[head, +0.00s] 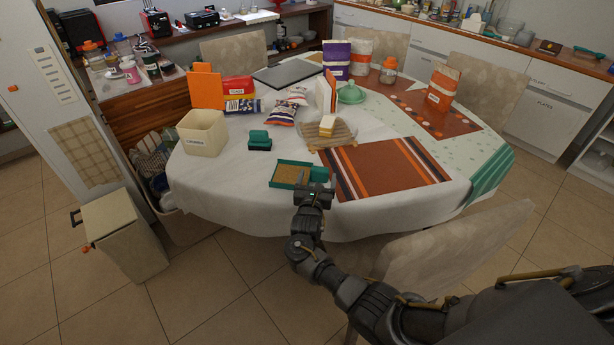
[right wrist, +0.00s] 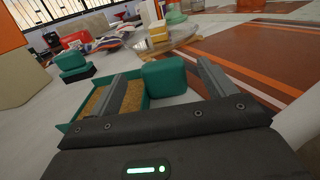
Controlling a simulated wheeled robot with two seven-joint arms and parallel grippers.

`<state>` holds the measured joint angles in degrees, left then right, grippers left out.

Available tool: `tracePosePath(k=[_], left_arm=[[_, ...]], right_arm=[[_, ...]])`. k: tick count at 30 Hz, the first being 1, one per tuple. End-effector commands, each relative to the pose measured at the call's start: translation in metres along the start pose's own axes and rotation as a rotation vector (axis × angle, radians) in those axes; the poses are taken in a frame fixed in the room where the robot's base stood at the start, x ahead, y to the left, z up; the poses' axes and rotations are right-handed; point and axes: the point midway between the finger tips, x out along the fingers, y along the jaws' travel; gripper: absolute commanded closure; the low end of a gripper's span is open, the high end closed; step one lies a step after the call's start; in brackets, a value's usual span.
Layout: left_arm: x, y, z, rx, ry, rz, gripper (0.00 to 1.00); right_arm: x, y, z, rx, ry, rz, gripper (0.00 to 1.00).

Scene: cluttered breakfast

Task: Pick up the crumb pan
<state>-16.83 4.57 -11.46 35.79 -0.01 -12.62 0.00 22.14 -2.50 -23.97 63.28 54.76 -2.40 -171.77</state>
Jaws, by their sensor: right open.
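The crumb pan (head: 289,174) is a shallow green tray with a tan, crumb-like inside and a green block handle on its right side. It lies flat near the front edge of the white-covered table. In the right wrist view the pan (right wrist: 72,127) is partly hidden behind a finger, and its handle (right wrist: 165,78) shows between the two fingers. My right gripper (head: 315,188) is open at the handle, with a finger on each side. I cannot tell whether either finger touches it. My left gripper is not in view.
A green block with a black base (head: 259,142) sits behind the pan. A striped placemat (head: 388,168) lies just right of it. A cream bin (head: 202,133) stands at the left, and a board with yellow-white blocks (head: 329,133) lies behind. A chair (head: 455,245) is at the front right.

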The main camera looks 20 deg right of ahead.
Motion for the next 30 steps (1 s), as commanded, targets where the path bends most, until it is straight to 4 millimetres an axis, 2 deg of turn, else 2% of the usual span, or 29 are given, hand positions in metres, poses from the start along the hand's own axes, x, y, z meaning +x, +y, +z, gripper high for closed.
tracePosePath(k=[3, 9, 17, 20, 28, 30], left_arm=[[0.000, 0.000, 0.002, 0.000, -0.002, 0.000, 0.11], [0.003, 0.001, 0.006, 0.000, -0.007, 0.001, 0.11], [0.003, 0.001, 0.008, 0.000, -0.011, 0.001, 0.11], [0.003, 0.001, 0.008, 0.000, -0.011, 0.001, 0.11], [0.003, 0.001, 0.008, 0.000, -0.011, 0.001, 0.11], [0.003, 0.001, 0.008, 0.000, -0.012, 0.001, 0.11]], right_arm=[[0.020, -0.002, 0.003, 0.000, -0.002, -0.002, 0.17], [0.042, -0.002, 0.002, -0.001, -0.001, 0.000, 0.17], [0.045, -0.002, 0.002, 0.001, 0.000, 0.001, 0.17], [0.045, -0.002, 0.002, 0.001, 0.000, 0.001, 0.28], [0.045, -0.002, 0.002, 0.001, 0.000, 0.001, 0.63], [0.045, -0.002, 0.003, 0.001, -0.001, 0.002, 0.68]])
